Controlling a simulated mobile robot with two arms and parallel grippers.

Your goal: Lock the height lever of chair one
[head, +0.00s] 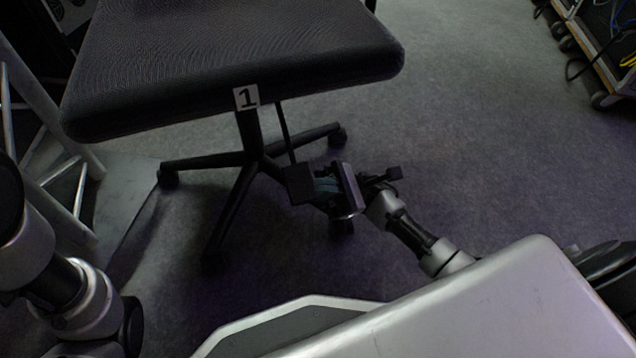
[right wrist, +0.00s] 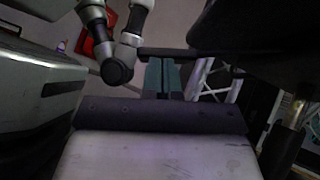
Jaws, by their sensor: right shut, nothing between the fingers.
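Chair one, with a dark seat (head: 240,60) and a white "1" label (head: 246,98), stands at upper left in the head view. A thin black lever (head: 286,132) slopes down from under the seat to a dark flat paddle (head: 299,184). My right gripper (head: 318,187) is beside the paddle, its teal fingers pointing left at it. In the right wrist view the fingers (right wrist: 162,64) are shut together and empty, tips close to a dark bar (right wrist: 172,52), apparently the paddle; I cannot tell whether they touch. My left gripper is out of view.
The chair's black five-star base (head: 230,160) spreads on the grey carpet behind the gripper. Metal truss (head: 65,180) stands at left beside a pale base plate (head: 130,200). A wheeled case with cables (head: 600,50) is at upper right. The carpet between is clear.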

